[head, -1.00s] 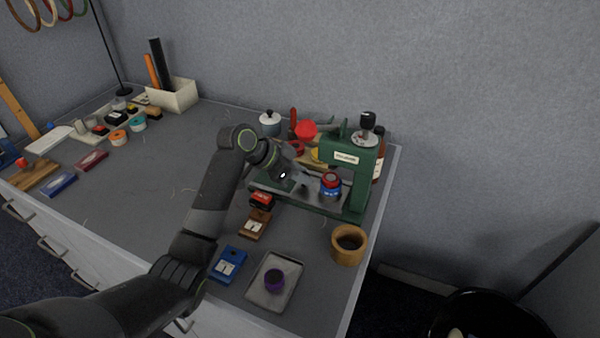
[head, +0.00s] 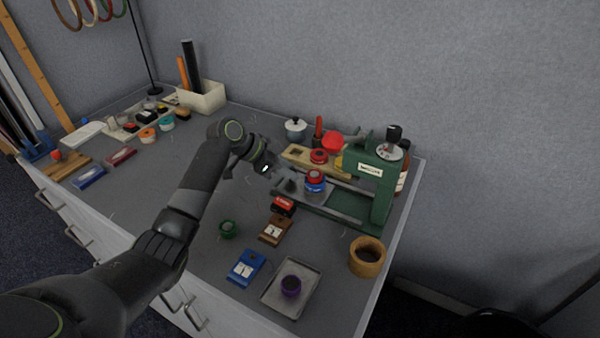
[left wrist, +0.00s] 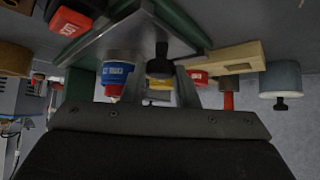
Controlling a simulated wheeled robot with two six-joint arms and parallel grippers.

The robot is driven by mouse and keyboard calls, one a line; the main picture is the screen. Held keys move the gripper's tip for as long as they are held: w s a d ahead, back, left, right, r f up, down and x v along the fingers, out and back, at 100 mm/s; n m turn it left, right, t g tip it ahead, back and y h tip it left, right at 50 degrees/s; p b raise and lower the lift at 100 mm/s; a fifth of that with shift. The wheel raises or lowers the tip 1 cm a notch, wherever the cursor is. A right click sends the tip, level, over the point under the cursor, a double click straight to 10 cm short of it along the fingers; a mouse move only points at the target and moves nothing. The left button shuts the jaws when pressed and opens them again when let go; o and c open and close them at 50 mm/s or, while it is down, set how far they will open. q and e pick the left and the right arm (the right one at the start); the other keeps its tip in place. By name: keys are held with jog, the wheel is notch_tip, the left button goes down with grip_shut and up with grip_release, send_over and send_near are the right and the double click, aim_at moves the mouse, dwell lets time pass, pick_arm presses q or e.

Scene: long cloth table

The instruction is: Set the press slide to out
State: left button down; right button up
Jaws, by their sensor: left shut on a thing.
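The green press (head: 378,172) stands at the right end of the table. Its grey metal slide plate (head: 318,196) sticks out to the left of the press head and carries a blue and red tin (head: 315,182). In the left wrist view the plate (left wrist: 120,38) and the tin (left wrist: 117,74) are close by. My left gripper (head: 284,183) is at the plate's left end. It is shut on a small black knob (left wrist: 161,62), which shows between the fingers in the left wrist view. My right gripper is out of view.
A red-topped stamp (head: 283,206), a brown block (head: 275,230) and a green round item (head: 228,229) lie in front of the press. A wooden rack (head: 300,157) and a lidded pot (head: 295,129) stand behind. The table's middle left is clear.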

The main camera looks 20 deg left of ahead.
pick_arm(q)
jog(key=shift+a, duration=0.15)
jog(key=c, duration=1.4)
grip_release()
jog(key=shift+o, duration=1.3)
jog(key=shift+a, duration=0.2)
jog(key=shift+r, duration=0.1)
jog(key=v, duration=1.7)
jog(key=shift+b, duration=0.35)
jog(key=shift+a, duration=0.1)
